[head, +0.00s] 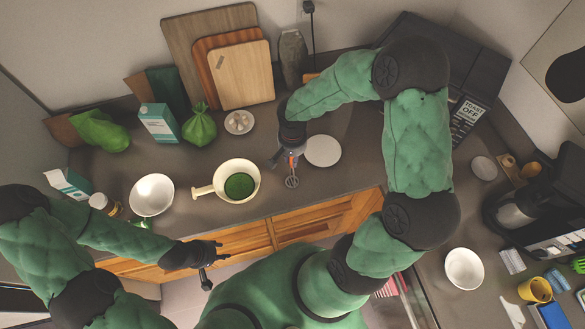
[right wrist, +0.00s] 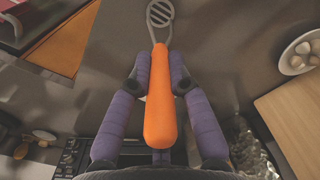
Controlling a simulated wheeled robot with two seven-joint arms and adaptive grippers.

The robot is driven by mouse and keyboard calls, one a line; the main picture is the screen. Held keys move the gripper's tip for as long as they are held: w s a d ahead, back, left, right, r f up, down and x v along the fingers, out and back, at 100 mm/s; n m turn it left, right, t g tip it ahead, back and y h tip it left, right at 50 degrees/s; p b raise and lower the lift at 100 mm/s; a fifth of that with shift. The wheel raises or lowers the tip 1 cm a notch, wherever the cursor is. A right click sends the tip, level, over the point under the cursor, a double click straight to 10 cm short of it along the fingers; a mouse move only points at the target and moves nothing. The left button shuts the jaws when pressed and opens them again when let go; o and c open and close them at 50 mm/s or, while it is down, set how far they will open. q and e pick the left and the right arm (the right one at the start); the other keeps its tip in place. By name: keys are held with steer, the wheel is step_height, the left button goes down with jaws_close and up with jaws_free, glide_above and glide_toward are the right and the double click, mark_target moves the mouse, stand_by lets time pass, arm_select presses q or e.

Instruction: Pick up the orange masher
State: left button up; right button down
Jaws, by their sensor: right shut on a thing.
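The orange masher (right wrist: 159,105) has an orange handle and a grey slotted head. In the right wrist view its handle lies between the two purple fingers of my right gripper (right wrist: 160,80), which is shut on it. In the head view the masher's head (head: 292,182) points toward the counter's front edge, beside a white plate, and my right gripper (head: 289,156) is over the handle, mostly hiding it. Whether the masher touches the counter I cannot tell. My left gripper (head: 212,262) is empty in front of the cabinet drawers; its fingers look apart.
A white plate (head: 323,151) is right of the masher. A cream pan (head: 226,181) with green contents and a white bowl (head: 152,195) are to the left. Cutting boards (head: 243,75) lean at the back. A black toaster oven (head: 440,75) stands behind my right arm.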

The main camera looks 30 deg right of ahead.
steer(key=shift+r, duration=0.5)
step_height(320, 180, up, 2)
steer(key=shift+r, duration=0.2)
arm_select(q)
steer(key=shift+f+b, duration=0.6)
arm_select(e)
steer(key=s+a+r, duration=0.8)
steer(key=s+r, duration=0.1)
steer(key=s, duration=0.2)
steer(key=shift+a+r, duration=0.3)
steer(key=shift+a, duration=0.05)
